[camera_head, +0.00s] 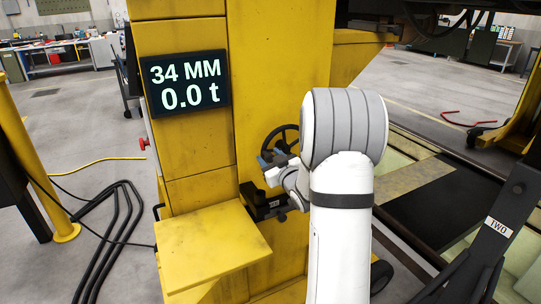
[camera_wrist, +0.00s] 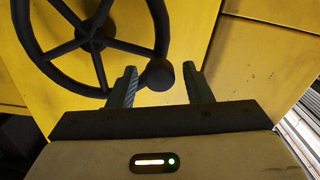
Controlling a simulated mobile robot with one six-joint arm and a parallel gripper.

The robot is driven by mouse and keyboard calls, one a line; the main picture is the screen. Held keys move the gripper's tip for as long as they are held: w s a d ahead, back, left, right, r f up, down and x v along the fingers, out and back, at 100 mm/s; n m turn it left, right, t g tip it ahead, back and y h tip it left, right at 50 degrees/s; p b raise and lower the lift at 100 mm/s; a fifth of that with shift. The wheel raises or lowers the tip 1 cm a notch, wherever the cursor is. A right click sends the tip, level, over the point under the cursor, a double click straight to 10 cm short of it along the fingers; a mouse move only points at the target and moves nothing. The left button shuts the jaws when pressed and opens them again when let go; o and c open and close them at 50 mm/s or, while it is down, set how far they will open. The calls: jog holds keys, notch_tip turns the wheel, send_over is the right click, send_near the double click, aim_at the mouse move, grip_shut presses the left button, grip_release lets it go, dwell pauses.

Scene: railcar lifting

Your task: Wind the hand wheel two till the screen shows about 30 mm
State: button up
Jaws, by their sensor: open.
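The dark spoked hand wheel (camera_head: 283,134) is on the yellow column, partly hidden behind my white arm. In the wrist view the wheel (camera_wrist: 97,40) fills the upper left, and its round black knob (camera_wrist: 157,75) appears between my two fingertips. My gripper (camera_wrist: 160,72) is open, with a finger on each side of the knob and visible gaps. I cannot tell how deep the knob sits between them. In the head view my gripper (camera_head: 270,160) is at the wheel's lower left. The screen (camera_head: 185,82) reads 34 MM and 0.0 t.
A yellow shelf (camera_head: 212,252) juts out below the screen. A black bracket (camera_head: 265,200) sits below the wheel. A dark post labelled TWO (camera_head: 497,227) stands at the right. Black cables (camera_head: 112,235) lie on the floor at the left, and a red button (camera_head: 144,144) is on the column's left side.

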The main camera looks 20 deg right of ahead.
jog(key=shift+w, duration=0.45)
jog(key=shift+c, duration=0.4)
grip_shut()
